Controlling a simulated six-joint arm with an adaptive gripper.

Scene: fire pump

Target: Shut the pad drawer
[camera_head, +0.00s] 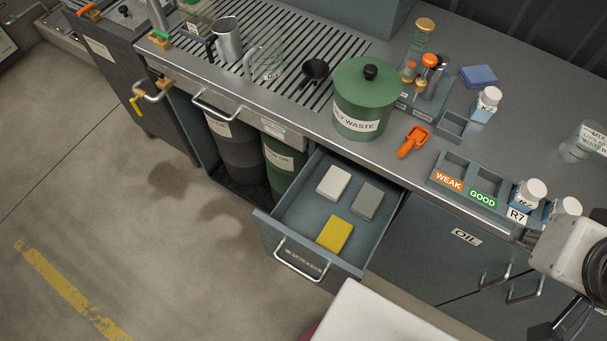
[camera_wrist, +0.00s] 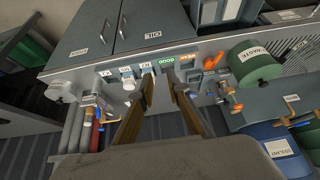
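The pad drawer (camera_head: 297,222) stands pulled out from the bench front in the head view. It holds a white pad (camera_head: 334,182), a grey pad (camera_head: 367,201) and a yellow pad (camera_head: 334,234). Its metal bar handle (camera_head: 299,264) is on the front panel, with a label above it. In the wrist view the open drawer (camera_wrist: 216,20) is cut off by the top edge. My gripper (camera_wrist: 158,76) is open and empty, its two fingers apart. In the head view it is at the lower right, away from the drawer, and its fingertips are not clear.
A green waste canister (camera_head: 364,98), an orange clip (camera_head: 412,141) and a labelled bottle rack (camera_head: 468,184) stand on the bench above and right of the drawer. Drums (camera_head: 238,150) sit in the open bay to its left. Floor in front-left of the drawer is clear.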

